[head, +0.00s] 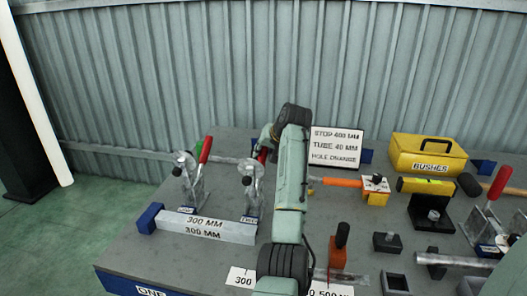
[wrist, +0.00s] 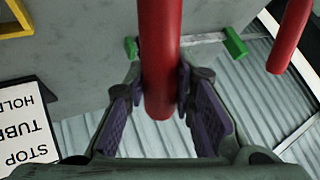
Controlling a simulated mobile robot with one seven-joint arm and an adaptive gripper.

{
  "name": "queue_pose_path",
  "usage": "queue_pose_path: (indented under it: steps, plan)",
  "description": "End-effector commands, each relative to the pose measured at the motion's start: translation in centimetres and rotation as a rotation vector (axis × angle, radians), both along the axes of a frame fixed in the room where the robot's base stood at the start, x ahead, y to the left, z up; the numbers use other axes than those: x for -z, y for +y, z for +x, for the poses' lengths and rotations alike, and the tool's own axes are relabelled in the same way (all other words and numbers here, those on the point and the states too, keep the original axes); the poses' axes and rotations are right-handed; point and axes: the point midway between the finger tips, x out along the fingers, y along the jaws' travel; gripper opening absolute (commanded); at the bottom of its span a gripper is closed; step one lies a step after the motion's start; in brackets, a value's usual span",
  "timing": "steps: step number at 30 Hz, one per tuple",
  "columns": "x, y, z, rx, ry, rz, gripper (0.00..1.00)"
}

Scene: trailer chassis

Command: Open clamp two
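Clamp two (head: 252,190) stands on the table at the right end of the 300 mm bar. Its red handle (head: 262,155) is mostly hidden by my arm in the head view. In the wrist view a red handle (wrist: 160,55) runs down between my fingers, its rounded end toward the camera. My gripper (wrist: 160,85) has a purple-padded finger on each side of this handle and looks shut on it. My gripper is largely hidden in the head view. Clamp one (head: 190,182) stands to the left with its red handle (head: 205,150) raised; a second red handle (wrist: 292,35) shows in the wrist view.
The labelled bar (head: 205,228) lies in front of both clamps. A sign (head: 335,147) stands behind my arm. A yellow bushes box (head: 428,155), an orange-handled tool (head: 342,182) and several dark blocks fill the right side. A corrugated wall (head: 200,70) rises behind.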

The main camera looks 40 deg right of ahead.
Motion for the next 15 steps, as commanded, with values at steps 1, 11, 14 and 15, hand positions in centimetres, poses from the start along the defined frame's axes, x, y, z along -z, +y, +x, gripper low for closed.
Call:
queue_pose_path:
  steps: [1,11,14,15]
  plan:
    - [0.21,0.02,-0.01,0.000,0.003,0.002,0.27]
    - [0.07,-0.02,-0.02,-0.001,0.001,-0.001,0.44]
    - [0.05,-0.02,-0.03,-0.001,0.000,-0.001,0.44]
    - [0.05,-0.01,-0.02,-0.001,0.000,-0.001,0.44]
